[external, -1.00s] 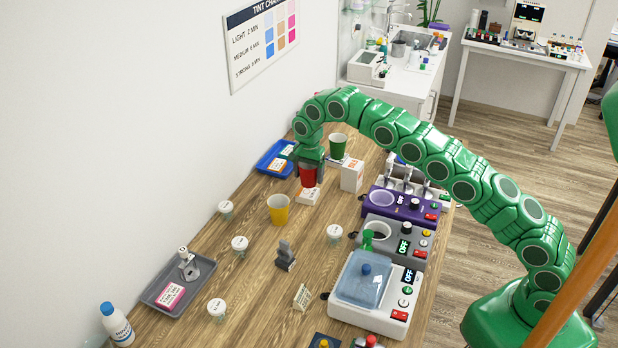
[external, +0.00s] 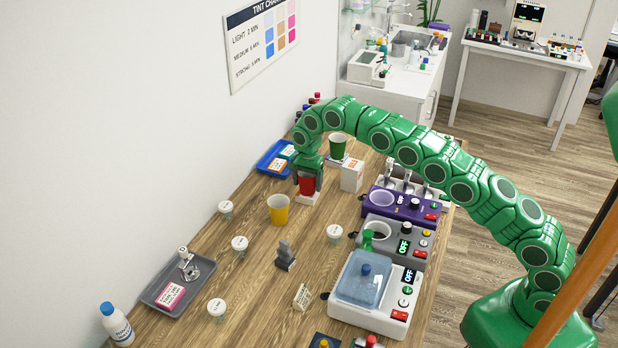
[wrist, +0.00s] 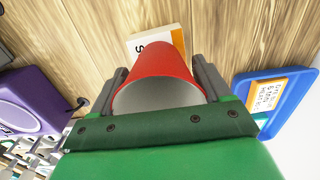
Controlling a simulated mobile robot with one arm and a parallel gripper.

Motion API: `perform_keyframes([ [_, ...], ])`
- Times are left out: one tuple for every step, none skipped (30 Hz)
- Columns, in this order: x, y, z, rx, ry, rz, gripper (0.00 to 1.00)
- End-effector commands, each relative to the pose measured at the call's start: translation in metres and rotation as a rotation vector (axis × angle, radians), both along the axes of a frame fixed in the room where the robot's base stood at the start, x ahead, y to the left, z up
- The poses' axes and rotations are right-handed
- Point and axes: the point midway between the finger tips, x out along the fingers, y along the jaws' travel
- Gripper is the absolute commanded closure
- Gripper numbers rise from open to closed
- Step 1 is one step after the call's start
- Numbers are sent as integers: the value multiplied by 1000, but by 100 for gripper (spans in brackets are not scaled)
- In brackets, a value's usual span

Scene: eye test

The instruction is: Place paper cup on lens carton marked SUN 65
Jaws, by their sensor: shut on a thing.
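A red paper cup (external: 306,185) is held between the fingers of my gripper (external: 307,177). In the wrist view, the red cup (wrist: 165,70) fills the space between both fingers, with its open mouth toward the camera. A white lens carton (external: 307,199) lies flat on the table directly under the cup. I cannot tell whether the cup's base touches the carton.
A yellow cup (external: 278,211) stands nearby at the front left. A green cup (external: 338,145) and an upright white box (external: 352,175) are behind, to the right. A blue tray (external: 264,165) with cartons is to the left. Purple equipment (external: 378,210) stands to the right.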

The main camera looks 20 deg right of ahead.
Motion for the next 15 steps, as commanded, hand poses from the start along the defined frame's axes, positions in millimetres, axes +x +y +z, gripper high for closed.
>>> perform_keyframes([
  [0, 0, -1, -1, 1, 0, 51],
  [0, 0, -2, -1, 1, 0, 51],
  [0, 0, -2, -1, 1, 0, 19],
  [0, 0, -2, -1, 1, 0, 14],
  [0, 0, -2, -1, 1, 0, 9],
  [0, 0, -2, -1, 1, 0, 3],
  [0, 0, -2, -1, 1, 0, 0],
  [0, 0, -2, -1, 1, 0, 0],
  [0, 0, -2, 0, 0, 0, 0],
  [0, 0, -2, 0, 0, 0, 0],
  [0, 0, -2, 0, 0, 0, 0],
  [0, 0, -2, 0, 0, 0, 0],
  [0, 0, -2, 0, 0, 0, 0],
  [0, 0, -2, 0, 0, 0, 0],
  [0, 0, -1, 0, 0, 0, 0],
])
